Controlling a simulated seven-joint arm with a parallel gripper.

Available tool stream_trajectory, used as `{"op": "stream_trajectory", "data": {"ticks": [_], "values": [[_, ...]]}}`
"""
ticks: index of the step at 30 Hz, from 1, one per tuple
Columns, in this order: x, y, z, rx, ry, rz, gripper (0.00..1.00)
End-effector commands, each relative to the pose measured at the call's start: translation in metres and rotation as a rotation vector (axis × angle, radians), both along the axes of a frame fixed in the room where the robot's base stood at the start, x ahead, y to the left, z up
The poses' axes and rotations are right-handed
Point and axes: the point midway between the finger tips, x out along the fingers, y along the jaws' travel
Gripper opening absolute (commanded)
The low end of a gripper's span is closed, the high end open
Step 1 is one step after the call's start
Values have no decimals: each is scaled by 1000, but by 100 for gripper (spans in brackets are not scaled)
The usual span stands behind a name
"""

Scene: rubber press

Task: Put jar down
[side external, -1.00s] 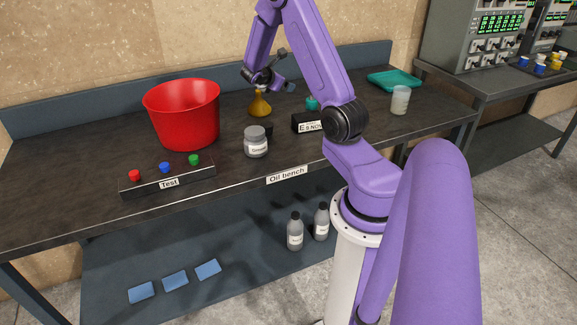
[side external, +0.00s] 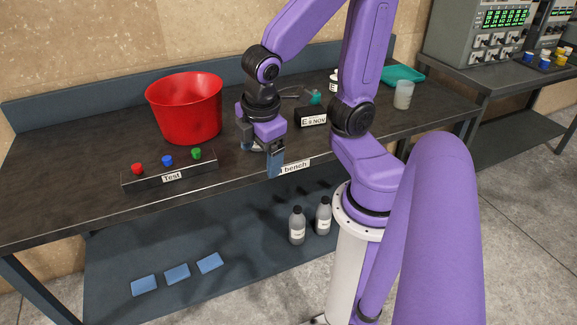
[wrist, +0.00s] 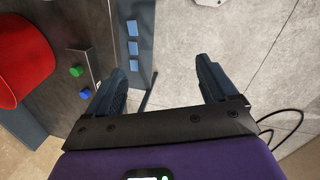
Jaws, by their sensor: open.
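The grey jar (side external: 257,149) stands on the oil bench near its front edge. In the side view it is mostly hidden behind my gripper, and only a pale sliver shows. My gripper (side external: 265,160) points down in front of the jar, over the bench's front edge. In the wrist view my gripper (wrist: 158,70) has its two dark fingers wide apart with nothing between them. The jar does not show in the wrist view.
A red bucket (side external: 186,112) and a Test button box (side external: 170,175) stand left of my gripper. A black box (side external: 312,116) and a beaker (side external: 403,95) are to the right.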

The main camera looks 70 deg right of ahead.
Motion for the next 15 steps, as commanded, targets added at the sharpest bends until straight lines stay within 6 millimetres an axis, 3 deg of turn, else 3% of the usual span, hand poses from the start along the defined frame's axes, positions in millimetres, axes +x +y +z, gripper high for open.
{"op": "stream_trajectory", "data": {"ticks": [3,6,10,15], "values": [[-39,20,3,92,57,32,86],[-60,28,5,138,95,43,86],[-72,32,6,161,119,48,86],[-73,32,6,163,123,46,86]]}}
